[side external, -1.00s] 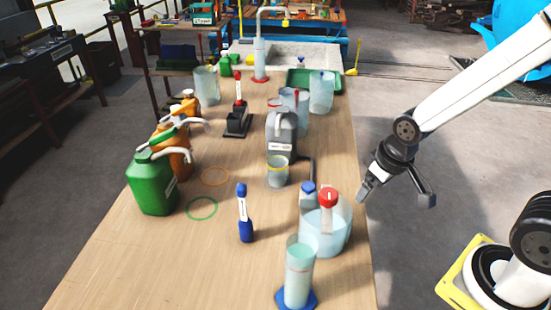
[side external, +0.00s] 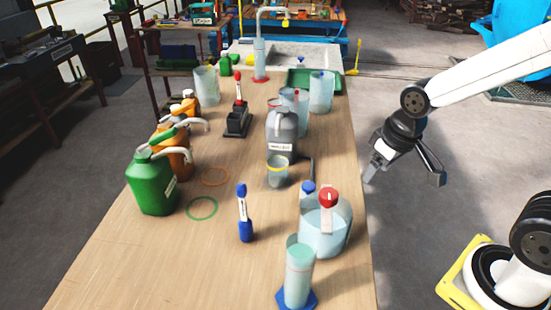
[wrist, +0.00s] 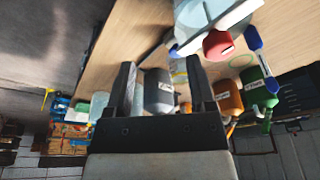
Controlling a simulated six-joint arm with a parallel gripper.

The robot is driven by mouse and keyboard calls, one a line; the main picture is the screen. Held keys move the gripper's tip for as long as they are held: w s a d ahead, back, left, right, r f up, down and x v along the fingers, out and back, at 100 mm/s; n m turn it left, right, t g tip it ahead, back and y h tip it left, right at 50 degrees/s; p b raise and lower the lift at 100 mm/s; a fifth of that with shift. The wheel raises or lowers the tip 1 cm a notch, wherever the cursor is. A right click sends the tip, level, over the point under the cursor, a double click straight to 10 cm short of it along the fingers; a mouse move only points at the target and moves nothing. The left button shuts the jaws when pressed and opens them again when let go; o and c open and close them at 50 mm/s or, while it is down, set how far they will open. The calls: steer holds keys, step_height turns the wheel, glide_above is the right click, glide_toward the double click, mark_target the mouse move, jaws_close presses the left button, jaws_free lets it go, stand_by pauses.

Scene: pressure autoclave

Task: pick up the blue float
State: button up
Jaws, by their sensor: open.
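A slim blue upright piece (side external: 245,230) with a blue top and a white label stands on the table, left of a clear tank (side external: 341,232). It also shows in the wrist view (wrist: 253,38). A second blue-topped piece (side external: 308,187) shows at the tank's left rim, beside a red-topped one (side external: 328,196). I cannot tell which blue piece is the float. My gripper (side external: 372,172) is in the air just off the table's right edge, apart from both. In the wrist view its jaws (wrist: 161,88) are open and empty.
A clear cylinder (side external: 298,275) on a blue foot stands in front of the tank. A grey jug (side external: 281,130) and a yellow-rimmed beaker (side external: 278,175) stand behind. A green can (side external: 152,187) and orange cans are on the left. The front left tabletop is clear.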

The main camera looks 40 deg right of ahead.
steer(key=a+m+y, duration=0.2)
steer(key=a+m, duration=0.1)
steer(key=a+m+y, duration=0.2)
steer(key=a, duration=0.2)
steer(key=w+a+m+y, duration=0.1)
steer(key=a+m+y, duration=0.1)
steer(key=a+m, duration=0.1)
steer(key=shift+a+f+m+g, duration=0.3)
steer(key=shift+a+f+g, duration=0.1)
steer(key=shift+a, duration=0.15)
steer(key=w+a+r+m+t+y, duration=0.1)
steer(key=w+a+m+t+y, duration=0.2)
steer(key=a+m, duration=0.35)
steer(key=m+t, duration=0.5)
steer(key=m, duration=0.7)
glide_toward(246, 193)
steer(key=x, duration=0.4)
steer(key=shift+w+a, duration=0.1)
steer(key=shift+w, duration=0.3)
steer(key=shift+f+y, duration=0.3)
steer(key=shift+f, duration=0.1)
steer(key=shift+x, duration=1.35)
steer(key=shift+w+a, duration=0.1)
steer(key=shift+a, duration=0.05)
